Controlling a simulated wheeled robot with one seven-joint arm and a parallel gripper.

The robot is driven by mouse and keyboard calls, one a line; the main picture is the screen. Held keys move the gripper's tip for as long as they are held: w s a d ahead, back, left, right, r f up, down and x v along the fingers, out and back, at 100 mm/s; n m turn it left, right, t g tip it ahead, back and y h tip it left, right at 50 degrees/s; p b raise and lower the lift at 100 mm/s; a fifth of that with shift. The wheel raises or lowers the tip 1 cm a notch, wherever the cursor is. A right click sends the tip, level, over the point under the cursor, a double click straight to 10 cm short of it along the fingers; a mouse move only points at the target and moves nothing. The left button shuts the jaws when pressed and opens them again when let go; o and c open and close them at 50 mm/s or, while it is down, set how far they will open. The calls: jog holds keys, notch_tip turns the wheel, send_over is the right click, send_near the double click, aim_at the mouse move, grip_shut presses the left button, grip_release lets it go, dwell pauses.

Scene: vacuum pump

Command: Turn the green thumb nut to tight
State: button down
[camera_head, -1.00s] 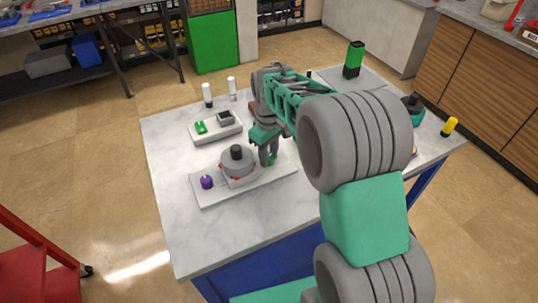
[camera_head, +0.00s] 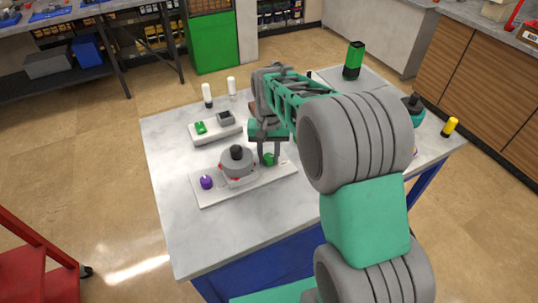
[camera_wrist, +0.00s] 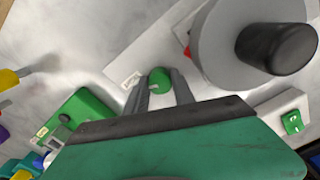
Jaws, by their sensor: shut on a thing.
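The green thumb nut (camera_head: 269,159) is on the right part of the white base plate (camera_head: 225,194), beside the grey pump body (camera_head: 238,172) with its black cap. In the wrist view the nut (camera_wrist: 159,79) shows as a green round knob with a small pale mark on its near edge. My gripper (camera_head: 268,157) points down over it. Its two dark fingers (camera_wrist: 160,91) are shut on the nut, one on each side. The fingers partly hide the nut in the head view. How far the nut is turned I cannot tell.
A purple knob (camera_head: 206,182) is at the left end of the plate. A white block with a green switch (camera_head: 201,128) stands behind, near two white-topped bottles. The pump body (camera_wrist: 225,45) is close to my fingers. The table's front left is clear.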

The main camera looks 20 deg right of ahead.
aim_at(269, 156)
jog(key=shift+r+m, duration=0.1)
jog(key=shift+m, duration=0.4)
jog(key=c, duration=1.1)
grip_release()
jog(key=shift+o, duration=0.2)
notch_tip(269, 156, up, 8)
jog(key=shift+f+b, duration=0.15)
jog(key=shift+b, duration=0.3)
jog(key=s+f+n+t, duration=0.1)
jog(key=s+n+t, duration=0.2)
jog(key=s, duration=1.5)
jog(key=shift+f+n+t, duration=0.3)
jog(key=shift+f+n, duration=0.05)
jog(key=shift+n, duration=0.15)
